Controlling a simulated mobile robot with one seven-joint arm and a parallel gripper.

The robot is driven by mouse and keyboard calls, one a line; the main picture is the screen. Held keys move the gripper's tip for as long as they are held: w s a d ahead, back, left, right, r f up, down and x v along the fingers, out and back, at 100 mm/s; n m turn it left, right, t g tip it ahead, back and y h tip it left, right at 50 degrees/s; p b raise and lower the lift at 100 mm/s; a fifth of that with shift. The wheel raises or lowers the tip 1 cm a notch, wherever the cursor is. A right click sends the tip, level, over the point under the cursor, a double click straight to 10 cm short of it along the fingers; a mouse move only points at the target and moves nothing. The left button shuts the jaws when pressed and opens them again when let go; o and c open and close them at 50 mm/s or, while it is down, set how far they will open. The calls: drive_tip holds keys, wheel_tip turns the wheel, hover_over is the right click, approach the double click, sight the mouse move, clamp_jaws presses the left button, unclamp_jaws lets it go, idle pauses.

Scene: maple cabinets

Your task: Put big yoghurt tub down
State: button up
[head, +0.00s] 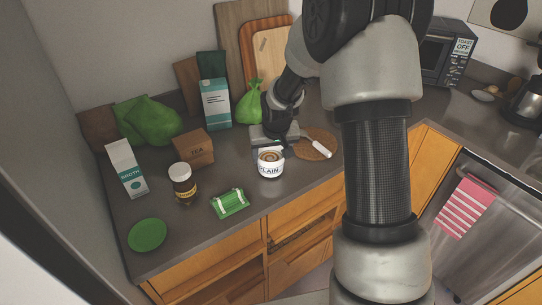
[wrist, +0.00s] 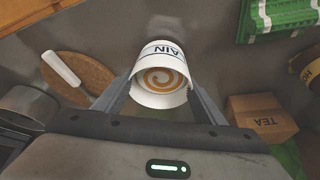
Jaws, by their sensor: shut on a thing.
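The big yoghurt tub (head: 271,168) is white with dark lettering reading "PLAIN" and a brown swirl on its top. My gripper (head: 270,149) is shut on it, near the front part of the grey counter (head: 300,189). In the wrist view the tub (wrist: 160,88) sits between the two fingers of my gripper (wrist: 160,97), one on each side. Its swirled end faces the wrist camera. I cannot tell whether its base touches the counter or hangs just above it.
A round cork board (head: 316,143) with a white-handled tool lies right of the tub. A green packet (head: 230,203), brown jar (head: 183,186), tea box (head: 193,148) and broth carton (head: 126,169) stand left. Bare counter shows between the packet and tub.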

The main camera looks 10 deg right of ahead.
drive_tip(key=shift+f, duration=0.25)
drive_tip(key=shift+f, duration=0.1)
drive_tip(key=shift+f, duration=0.15)
drive_tip(key=o, duration=1.2)
drive_tip(key=shift+o, duration=0.2)
